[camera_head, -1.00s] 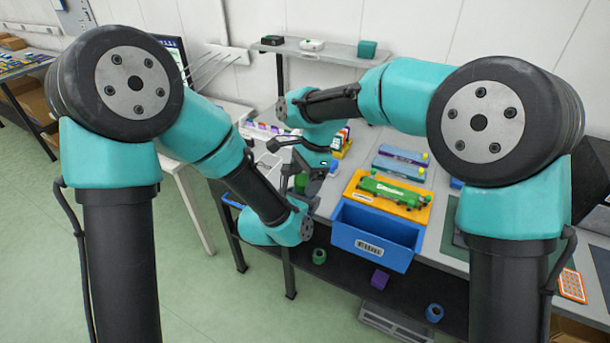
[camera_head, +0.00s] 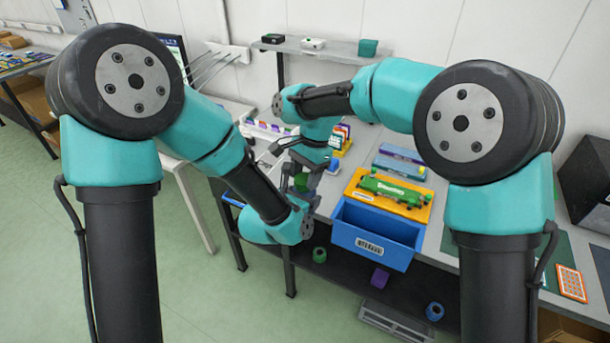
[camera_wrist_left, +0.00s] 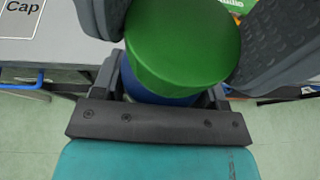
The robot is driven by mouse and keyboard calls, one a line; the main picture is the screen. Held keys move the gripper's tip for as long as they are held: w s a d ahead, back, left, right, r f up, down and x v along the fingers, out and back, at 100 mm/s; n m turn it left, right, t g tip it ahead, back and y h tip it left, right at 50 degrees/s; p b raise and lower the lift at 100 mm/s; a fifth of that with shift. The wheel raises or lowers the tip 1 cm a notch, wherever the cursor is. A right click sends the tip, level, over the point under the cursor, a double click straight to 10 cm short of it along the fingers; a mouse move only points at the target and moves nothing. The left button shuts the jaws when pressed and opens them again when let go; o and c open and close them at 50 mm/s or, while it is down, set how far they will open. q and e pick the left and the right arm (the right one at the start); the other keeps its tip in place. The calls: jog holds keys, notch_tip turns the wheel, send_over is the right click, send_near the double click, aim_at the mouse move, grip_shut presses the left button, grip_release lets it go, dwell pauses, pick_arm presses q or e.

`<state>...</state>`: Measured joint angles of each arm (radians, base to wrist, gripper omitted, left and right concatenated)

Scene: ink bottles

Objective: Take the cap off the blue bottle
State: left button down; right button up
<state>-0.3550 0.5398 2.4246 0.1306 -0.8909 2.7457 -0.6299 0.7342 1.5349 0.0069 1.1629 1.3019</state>
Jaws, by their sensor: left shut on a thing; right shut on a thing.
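The green cap (camera_head: 300,182) is on top of the blue bottle (camera_wrist_left: 158,97). In the left wrist view the cap (camera_wrist_left: 183,45) is large and close, and only a strip of the blue bottle shows below it. My left gripper (camera_head: 299,193) is shut around the bottle body from below the cap. Its dark base and finger sides show in the left wrist view (camera_wrist_left: 160,88). My right gripper (camera_head: 304,170) reaches down from above, its dark textured pads against both sides of the cap. I cannot tell whether the cap is loose.
A blue bin (camera_head: 375,238) hangs at the bench front. A yellow tray (camera_head: 357,190) with a green rack (camera_head: 395,191) lies behind it. A grey tray labelled "Cap" (camera_wrist_left: 60,18) shows in the left wrist view. White trays (camera_head: 262,130) stand behind the grippers.

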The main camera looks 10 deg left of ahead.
jog(key=n+h, duration=0.1)
jog(key=n, duration=0.5)
jog(key=shift+n+g+h, duration=0.3)
jog(key=shift+h, duration=0.1)
jog(key=o, duration=1)
jog(key=shift+r, duration=2.35)
jog(key=shift+a, duration=0.1)
